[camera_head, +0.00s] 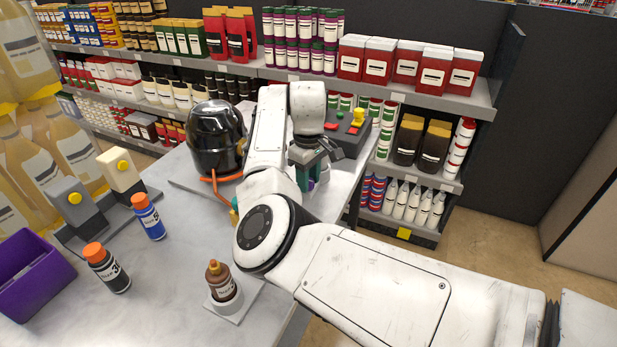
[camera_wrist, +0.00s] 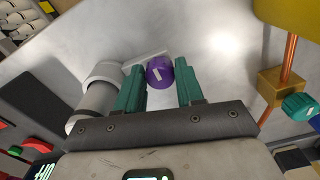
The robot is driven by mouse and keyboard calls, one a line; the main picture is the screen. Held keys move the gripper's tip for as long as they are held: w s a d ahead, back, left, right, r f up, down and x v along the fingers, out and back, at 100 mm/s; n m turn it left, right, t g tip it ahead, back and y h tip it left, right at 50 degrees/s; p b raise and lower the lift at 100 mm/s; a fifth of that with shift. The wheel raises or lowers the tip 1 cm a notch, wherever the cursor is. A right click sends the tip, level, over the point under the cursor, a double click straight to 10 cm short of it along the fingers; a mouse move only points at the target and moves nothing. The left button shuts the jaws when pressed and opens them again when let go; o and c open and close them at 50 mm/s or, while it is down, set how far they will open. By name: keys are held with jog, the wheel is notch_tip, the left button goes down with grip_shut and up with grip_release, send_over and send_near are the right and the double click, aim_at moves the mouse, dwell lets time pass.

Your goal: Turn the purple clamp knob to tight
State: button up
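The purple clamp knob (camera_wrist: 160,72) shows in the wrist view, with a white line mark on its face. A thin white bar sits just behind it. My gripper (camera_wrist: 160,78) has its two teal fingers apart, one on each side of the knob. The left finger is very close to the knob and the right one has a small gap. I cannot tell whether the left finger touches it. In the head view my gripper (camera_head: 317,170) points down by the table's right edge, and the arm and fingers hide most of the knob's surroundings.
A grey-white cylindrical fitting (camera_wrist: 98,85) stands left of the fingers. A copper pipe with a brass block (camera_wrist: 282,84) and teal knob (camera_wrist: 299,106) are on the right. A black round vessel (camera_head: 217,138), control box (camera_head: 348,136) and bottles (camera_head: 148,216) stand on the table.

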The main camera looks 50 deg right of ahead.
jog(key=c, duration=0.6)
jog(key=shift+r+p, duration=0.15)
jog(key=shift+p, duration=0.2)
jog(key=shift+m+p, duration=0.9)
jog(key=shift+m, duration=0.2)
jog(key=m+p, duration=0.2)
jog(key=shift+m, duration=0.3)
jog(key=m+p, duration=0.2)
jog(key=m, duration=0.4)
jog(key=shift+a+m+p, duration=0.1)
jog(key=shift+m+p, duration=0.2)
jog(key=shift+p, duration=0.1)
jog(key=m+p, duration=0.1)
jog(key=m, duration=0.5)
jog(key=shift+w, duration=0.15)
jog(key=m, duration=0.6)
jog(key=shift+w, duration=0.1)
jog(key=shift+m, duration=0.4)
